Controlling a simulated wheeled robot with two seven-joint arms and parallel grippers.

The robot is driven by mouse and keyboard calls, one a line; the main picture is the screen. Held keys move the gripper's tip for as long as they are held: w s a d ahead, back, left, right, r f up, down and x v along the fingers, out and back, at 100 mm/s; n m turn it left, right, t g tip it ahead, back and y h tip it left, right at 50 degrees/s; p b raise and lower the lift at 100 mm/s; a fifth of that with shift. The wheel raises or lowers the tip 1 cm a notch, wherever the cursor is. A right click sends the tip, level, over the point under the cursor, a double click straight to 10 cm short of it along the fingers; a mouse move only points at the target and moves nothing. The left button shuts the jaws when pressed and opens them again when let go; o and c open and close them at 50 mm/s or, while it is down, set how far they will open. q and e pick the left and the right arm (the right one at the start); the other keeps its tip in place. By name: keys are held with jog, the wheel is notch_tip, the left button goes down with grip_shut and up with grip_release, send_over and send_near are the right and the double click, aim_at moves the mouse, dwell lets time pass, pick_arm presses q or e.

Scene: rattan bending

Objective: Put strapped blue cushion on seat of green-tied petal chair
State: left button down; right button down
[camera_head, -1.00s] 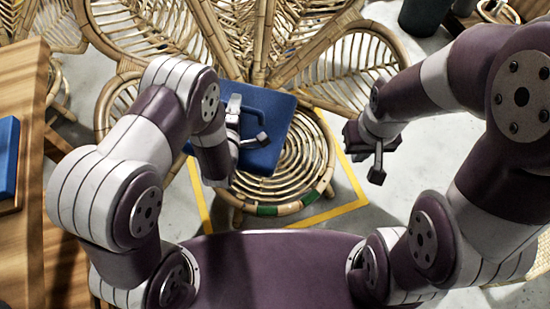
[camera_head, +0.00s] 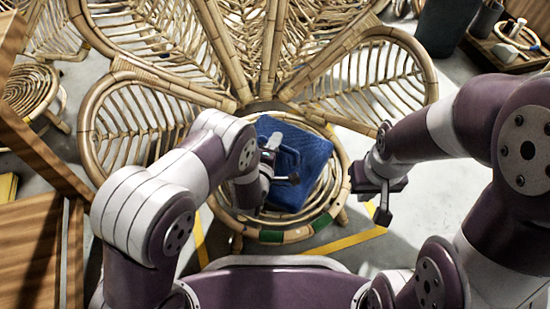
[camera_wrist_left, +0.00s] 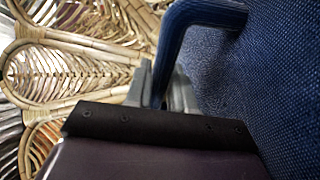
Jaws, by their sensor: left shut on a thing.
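The blue cushion (camera_head: 312,150) lies over the round rattan seat (camera_head: 247,221) of the petal chair in the head view. It covers much of the seat; whether it rests on it or hangs just above, I cannot tell. Green ties (camera_head: 321,222) mark the seat's front rim. My left gripper (camera_head: 284,166) is shut on the cushion's blue strap (camera_wrist_left: 190,30), which runs between its fingers in the left wrist view. The cushion (camera_wrist_left: 285,90) fills the right of that view. My right gripper (camera_head: 377,200) is empty, right of the seat; its finger gap is unclear.
The chair's petal back (camera_head: 150,120) fans out behind the seat. A wooden table (camera_head: 25,255) stands at left, another rattan seat (camera_head: 28,88) at back left. A dark bin (camera_head: 446,25) and a tray (camera_head: 512,55) are at back right. Yellow tape (camera_head: 345,243) marks the floor.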

pick_arm(q)
notch_tip(320, 180, down, 4)
jog(key=b, duration=0.3)
jog(key=shift+f, duration=0.1)
jog(key=shift+r, duration=0.25)
jog(key=shift+f, duration=0.1)
jog(key=c, duration=1)
grip_release()
jog(key=shift+o, duration=0.2)
